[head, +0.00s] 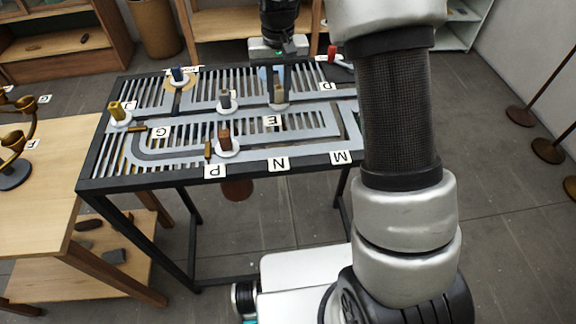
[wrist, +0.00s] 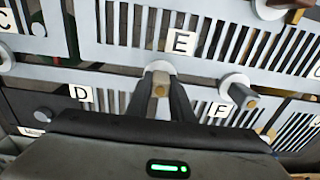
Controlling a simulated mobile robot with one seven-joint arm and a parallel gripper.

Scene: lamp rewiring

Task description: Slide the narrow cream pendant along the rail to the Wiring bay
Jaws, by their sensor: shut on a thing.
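A dark slatted rail table (head: 90,160) has pale grey tracks with pegs on white discs. My gripper (head: 278,98) is at its back, right of the middle, pointing down. In the wrist view my gripper (wrist: 161,82) is shut on an upright tan-topped peg (wrist: 161,90), whose white disc (wrist: 158,67) sits in a track near card E (wrist: 180,42). Whatever hangs below this peg is hidden, so I cannot tell if it is the narrow cream pendant. Only letters mark the places, so I cannot tell which is the Wiring bay.
Other pegs stand in the tracks: blue (head: 178,75), yellow (head: 117,111), grey (head: 225,99), brown (head: 225,138) and red (head: 332,52). A brown round shade (head: 237,189) hangs beneath the front edge. Another disc and peg (wrist: 238,88) stand right of my gripper near card F (wrist: 219,112).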

